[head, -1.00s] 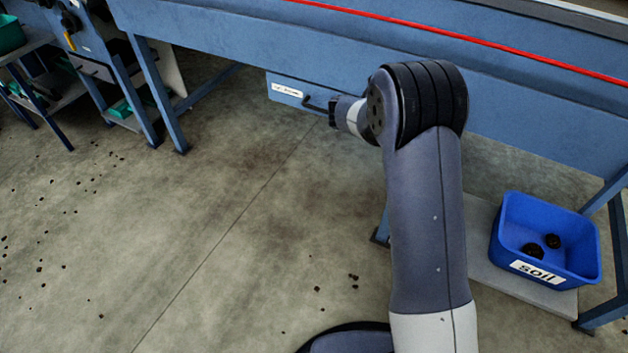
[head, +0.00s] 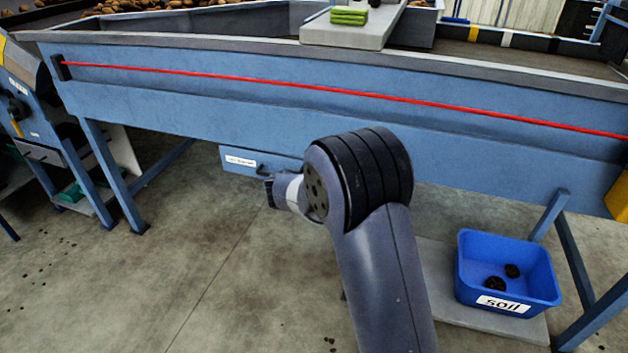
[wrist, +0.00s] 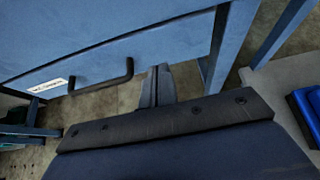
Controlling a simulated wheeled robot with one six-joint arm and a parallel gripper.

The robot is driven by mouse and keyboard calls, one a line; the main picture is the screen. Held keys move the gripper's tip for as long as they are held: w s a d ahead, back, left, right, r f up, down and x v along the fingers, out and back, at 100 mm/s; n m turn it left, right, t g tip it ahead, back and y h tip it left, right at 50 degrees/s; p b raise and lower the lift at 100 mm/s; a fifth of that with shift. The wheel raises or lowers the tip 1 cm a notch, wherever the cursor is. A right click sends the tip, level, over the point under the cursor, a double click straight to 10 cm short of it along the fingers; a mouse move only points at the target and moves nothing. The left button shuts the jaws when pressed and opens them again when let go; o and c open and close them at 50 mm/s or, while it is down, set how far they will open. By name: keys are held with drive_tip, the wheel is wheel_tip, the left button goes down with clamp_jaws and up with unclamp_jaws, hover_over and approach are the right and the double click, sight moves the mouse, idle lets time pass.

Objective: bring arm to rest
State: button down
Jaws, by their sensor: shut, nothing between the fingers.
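My gripper (wrist: 159,72) shows in the wrist view with its two slim fingers together and nothing between them. It points toward the blue machine frame, with the handle of a labelled blue drawer to its left. The fingers look apart from the handle. In the head view my arm stands bent in front of the machine, and its rounded joint hides part of the frame. The gripper's fingers cannot be made out clearly there.
The labelled drawer (head: 240,161) sits under the blue grader (head: 200,112), with its black handle (wrist: 103,79) facing out. A blue soil bin (head: 505,283) with dark clods stands at lower right. Green sponges (head: 349,16) lie on a ledge above. The floor at left is mostly open.

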drive_tip(key=v, duration=0.5)
drive_tip(key=shift+s+a+r+p, duration=0.15)
drive_tip(key=shift+s+p, duration=0.15)
drive_tip(key=shift+s, duration=0.05)
